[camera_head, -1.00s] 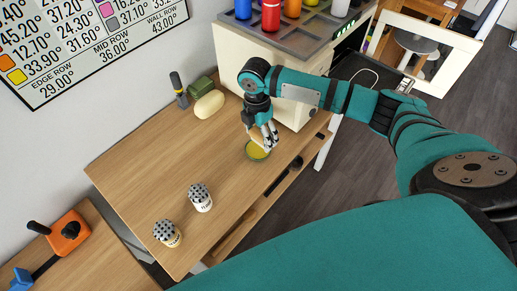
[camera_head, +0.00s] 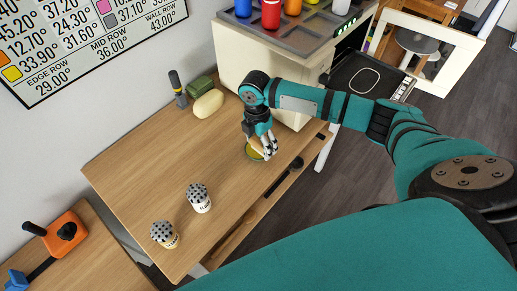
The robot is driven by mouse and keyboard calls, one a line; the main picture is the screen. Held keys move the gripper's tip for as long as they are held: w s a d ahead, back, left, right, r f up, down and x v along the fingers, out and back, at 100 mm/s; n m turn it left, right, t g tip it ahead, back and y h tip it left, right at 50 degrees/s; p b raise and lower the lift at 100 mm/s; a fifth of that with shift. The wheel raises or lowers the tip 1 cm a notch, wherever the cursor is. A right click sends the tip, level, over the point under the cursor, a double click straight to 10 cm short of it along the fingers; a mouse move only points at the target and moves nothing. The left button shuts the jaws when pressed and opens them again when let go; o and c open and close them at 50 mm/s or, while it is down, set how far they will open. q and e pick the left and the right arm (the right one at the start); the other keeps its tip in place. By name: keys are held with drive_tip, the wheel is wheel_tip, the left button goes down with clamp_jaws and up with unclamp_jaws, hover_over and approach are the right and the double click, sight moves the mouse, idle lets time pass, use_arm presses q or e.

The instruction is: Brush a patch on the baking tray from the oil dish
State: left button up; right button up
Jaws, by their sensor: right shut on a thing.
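My right gripper (camera_head: 267,150) points down over the wooden table and is shut on a small tan brush (camera_head: 256,144), mostly hidden by the fingers. The shallow oil dish (camera_head: 251,156) with yellow oil sits on the table right beneath it, partly covered by the fingers. I cannot tell whether the bristles touch the oil. The dark baking tray (camera_head: 345,83) lies to the right of the white cabinet and carries a white rounded outline. My left gripper is out of view.
Two shakers with dotted lids (camera_head: 199,198) (camera_head: 164,234) stand at the table's near left. A pale oval item (camera_head: 208,103), a green item (camera_head: 200,86) and a dark-handled tool (camera_head: 178,88) sit by the wall. The left middle of the table (camera_head: 150,165) is clear.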

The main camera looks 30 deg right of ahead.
drive_tip(key=shift+f, duration=0.5)
idle(0.7)
drive_tip(key=shift+s+f, duration=0.1)
idle(1.6)
wheel_tip(320, 180, up, 7)
drive_tip(key=p, duration=0.7)
drive_tip(key=shift+p, duration=0.4)
